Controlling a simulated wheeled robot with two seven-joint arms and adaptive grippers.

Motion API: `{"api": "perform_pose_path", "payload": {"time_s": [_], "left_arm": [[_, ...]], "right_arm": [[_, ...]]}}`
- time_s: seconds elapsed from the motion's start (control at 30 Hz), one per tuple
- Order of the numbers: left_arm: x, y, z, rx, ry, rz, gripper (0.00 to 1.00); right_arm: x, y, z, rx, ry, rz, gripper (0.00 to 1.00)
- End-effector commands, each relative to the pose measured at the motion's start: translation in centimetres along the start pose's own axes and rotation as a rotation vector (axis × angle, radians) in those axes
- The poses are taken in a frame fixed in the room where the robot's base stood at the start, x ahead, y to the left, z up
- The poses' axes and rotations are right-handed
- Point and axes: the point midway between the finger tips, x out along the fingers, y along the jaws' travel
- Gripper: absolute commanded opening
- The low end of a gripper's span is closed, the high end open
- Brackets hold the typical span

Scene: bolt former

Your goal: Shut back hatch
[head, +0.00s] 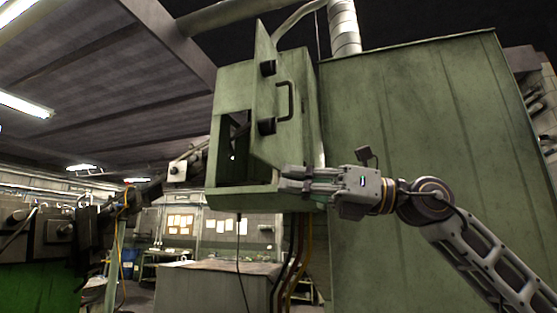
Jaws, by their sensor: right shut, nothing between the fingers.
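The hatch (263,97) is a green metal panel on a green box (229,88) in the middle of the head view. It stands ajar at an angle, and a dark opening (230,150) shows to its left. A dark bar handle (288,100) and two black fittings show by the panel. My right gripper (284,181) is shut and empty. It is in front of the box's lower right part, just below the panel's lower edge. I cannot tell whether it touches the box. My left gripper is not in view.
A large green cabinet (420,130) fills the right side behind my right arm. A silver duct (344,28) rises above. Cables (299,255) hang under the box. A low metal-topped block (215,268) stands below, and dark machinery (50,235) is at the left.

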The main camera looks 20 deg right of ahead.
Motion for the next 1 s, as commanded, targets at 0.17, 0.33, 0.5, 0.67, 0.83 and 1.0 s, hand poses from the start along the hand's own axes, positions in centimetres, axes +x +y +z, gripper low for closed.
{"api": "perform_pose_path", "payload": {"time_s": [0.17, 0.33, 0.5, 0.67, 0.83, 1.0], "left_arm": [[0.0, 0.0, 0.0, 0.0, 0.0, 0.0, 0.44], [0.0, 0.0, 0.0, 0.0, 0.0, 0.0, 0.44], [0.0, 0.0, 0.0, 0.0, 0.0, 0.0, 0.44], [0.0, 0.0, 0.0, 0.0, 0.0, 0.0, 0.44], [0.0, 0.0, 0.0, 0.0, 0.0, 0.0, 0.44], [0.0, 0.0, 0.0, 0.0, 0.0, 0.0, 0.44]], "right_arm": [[-2.1, 1.1, 1.7, -0.096, 0.051, -0.075, 0.0], [-4.4, 2.0, 3.3, -0.174, 0.095, -0.152, 0.0], [-6.9, 2.8, 4.7, -0.237, 0.131, -0.232, 0.0], [-8.7, 3.2, 5.6, -0.272, 0.151, -0.286, 0.0], [-9.4, 3.4, 5.9, -0.283, 0.16, -0.307, 0.0], [-9.4, 3.4, 5.9, -0.283, 0.16, -0.307, 0.0]]}}
